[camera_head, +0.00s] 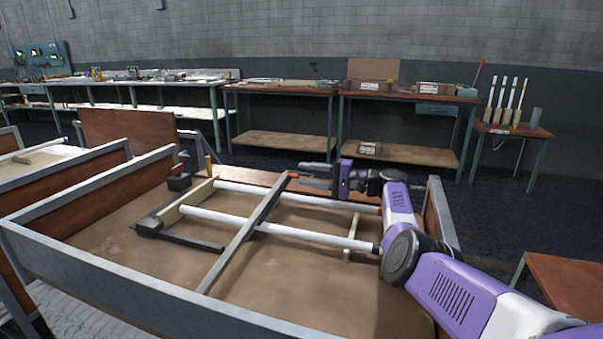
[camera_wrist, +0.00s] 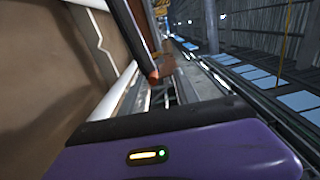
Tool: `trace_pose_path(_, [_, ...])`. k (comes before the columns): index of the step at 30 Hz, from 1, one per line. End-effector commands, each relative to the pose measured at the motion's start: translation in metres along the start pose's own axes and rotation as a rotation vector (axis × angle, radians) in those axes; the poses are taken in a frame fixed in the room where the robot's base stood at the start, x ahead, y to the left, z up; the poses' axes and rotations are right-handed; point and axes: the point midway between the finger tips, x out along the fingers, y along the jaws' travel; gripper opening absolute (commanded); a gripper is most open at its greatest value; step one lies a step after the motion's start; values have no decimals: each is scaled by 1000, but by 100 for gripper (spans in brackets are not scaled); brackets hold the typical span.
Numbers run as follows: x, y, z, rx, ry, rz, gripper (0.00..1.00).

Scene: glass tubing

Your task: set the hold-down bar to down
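The hold-down bar (camera_head: 245,237) is a long grey bar lying diagonally across two white glass tubes (camera_head: 285,232) in the head view. Its far end has an orange-red tip (camera_head: 292,175). I cannot tell whether the bar touches the tubes. In the wrist view the bar (camera_wrist: 136,32) comes in from the top, its orange tip (camera_wrist: 153,76) just ahead of my wrist. My gripper (camera_head: 306,174) is at the tray's far side, pointing left, beside the tip. Its two fingers look apart, with nothing seen held between them.
The tubes lie in a brown-floored tray with grey metal rails (camera_head: 130,278). A dark block frame (camera_head: 178,238) and a pale wooden strip (camera_head: 188,202) stand at the tubes' left. A small pale support (camera_head: 352,238) is at the right. Workbenches (camera_head: 410,98) line the back wall.

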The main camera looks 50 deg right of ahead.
Motion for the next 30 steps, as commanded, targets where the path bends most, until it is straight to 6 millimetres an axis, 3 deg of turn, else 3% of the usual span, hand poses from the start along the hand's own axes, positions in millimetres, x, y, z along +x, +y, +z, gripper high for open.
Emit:
trace_pose_path(3, [-23, -3, -1, -2, 4, -1, 36])
trace_pose_path(10, [-50, -1, 0, 0, 1, 0, 36])
trace_pose_path(30, [-54, 0, 0, 0, -1, 0, 36])
